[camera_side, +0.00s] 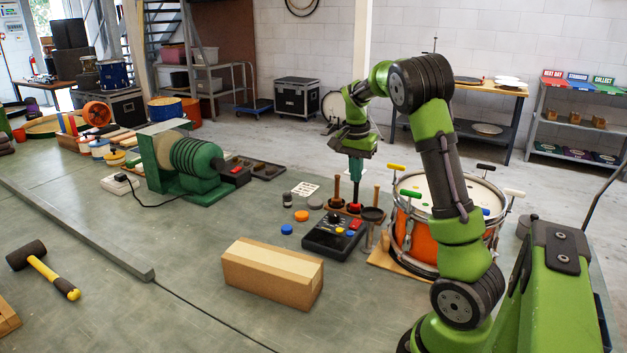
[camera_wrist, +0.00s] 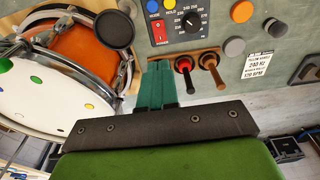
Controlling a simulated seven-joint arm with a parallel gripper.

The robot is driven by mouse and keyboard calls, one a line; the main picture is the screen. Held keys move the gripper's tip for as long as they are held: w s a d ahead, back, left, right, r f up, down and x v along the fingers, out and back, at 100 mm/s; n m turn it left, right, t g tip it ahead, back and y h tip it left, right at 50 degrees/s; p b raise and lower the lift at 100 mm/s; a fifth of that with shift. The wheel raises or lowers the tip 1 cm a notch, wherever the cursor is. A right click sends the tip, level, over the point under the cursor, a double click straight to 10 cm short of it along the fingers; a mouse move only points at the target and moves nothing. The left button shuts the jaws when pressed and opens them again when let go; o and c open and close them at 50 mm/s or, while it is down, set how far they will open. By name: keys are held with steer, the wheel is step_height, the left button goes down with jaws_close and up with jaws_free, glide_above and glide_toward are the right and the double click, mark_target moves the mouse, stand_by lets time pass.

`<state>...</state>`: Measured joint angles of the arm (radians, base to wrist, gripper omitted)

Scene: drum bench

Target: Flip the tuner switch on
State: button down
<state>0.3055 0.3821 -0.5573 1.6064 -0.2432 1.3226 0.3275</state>
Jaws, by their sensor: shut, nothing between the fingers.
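The tuner (camera_side: 325,240) is a dark box on the bench with a black dial and small coloured buttons. Its dial face (camera_wrist: 200,36) shows at the top of the wrist view, with a blue and a yellow button above; the box is cut off by the frame edge. The fingers (camera_wrist: 160,68) also show in the wrist view, apart from the tuner.
A wooden rack with upright tools (camera_wrist: 210,68) stands close beside my fingers. The orange drum (camera_side: 408,226) is to the right. A cardboard box (camera_side: 265,280) lies in front of the tuner. Loose discs (camera_side: 287,229) and a label card (camera_side: 305,189) lie left.

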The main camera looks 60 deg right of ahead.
mark_target(358, 220)
steer(key=shift+s+d, duration=0.1)
steer(key=shift+d, duration=0.65)
steer(key=f, duration=0.4)
steer(key=d+f, duration=0.1)
steer(key=f, duration=0.9)
steer(key=shift+d, duration=0.35)
steer(key=shift+d+f, duration=0.1)
steer(key=shift+f, duration=0.1)
steer(key=shift+a, duration=0.2)
